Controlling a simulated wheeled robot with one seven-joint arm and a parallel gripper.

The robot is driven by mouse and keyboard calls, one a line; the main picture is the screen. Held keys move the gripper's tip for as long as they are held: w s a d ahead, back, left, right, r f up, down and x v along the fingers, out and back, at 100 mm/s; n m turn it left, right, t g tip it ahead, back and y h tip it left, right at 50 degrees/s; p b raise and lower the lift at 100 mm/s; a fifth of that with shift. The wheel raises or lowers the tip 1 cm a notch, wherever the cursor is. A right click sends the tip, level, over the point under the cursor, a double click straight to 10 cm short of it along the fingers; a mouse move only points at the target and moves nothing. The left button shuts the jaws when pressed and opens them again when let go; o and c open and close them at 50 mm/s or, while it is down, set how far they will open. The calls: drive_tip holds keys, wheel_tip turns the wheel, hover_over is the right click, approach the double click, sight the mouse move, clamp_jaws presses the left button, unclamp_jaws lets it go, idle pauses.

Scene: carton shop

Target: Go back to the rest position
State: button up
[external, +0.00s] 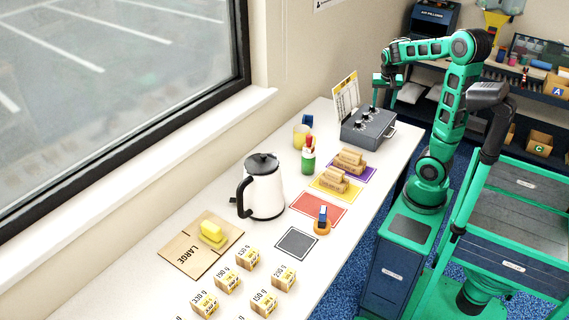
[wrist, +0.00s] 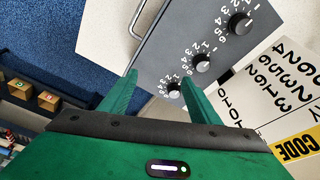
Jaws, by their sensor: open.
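My gripper (external: 388,80) is raised above the far end of the long white table (external: 240,205). Its two green fingers (wrist: 160,97) show in the wrist view, apart with nothing between them. Below it is a grey box with several black knobs (external: 368,127), which also fills much of the wrist view (wrist: 190,50). The fingers appear above the box's knob face; whether a fingertip touches a knob cannot be told.
A code sheet (external: 346,98) stands behind the box. A white kettle (external: 264,190), a green bottle (external: 308,160), coloured mats (external: 318,208), wooden blocks (external: 335,180), a flat carton (external: 190,252) and several small boxes (external: 228,279) occupy the table. Shelves (external: 545,110) stand at the right.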

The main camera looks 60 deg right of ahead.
drive_tip(key=s+a+f+n+y, duration=0.2)
drive_tip(key=s+a+n, duration=0.4)
drive_tip(key=s+a, duration=1)
drive_tip(key=shift+a+f+n+g+y, duration=0.3)
drive_tip(key=shift+f+g+y, duration=0.1)
drive_tip(key=shift+f, duration=0.2)
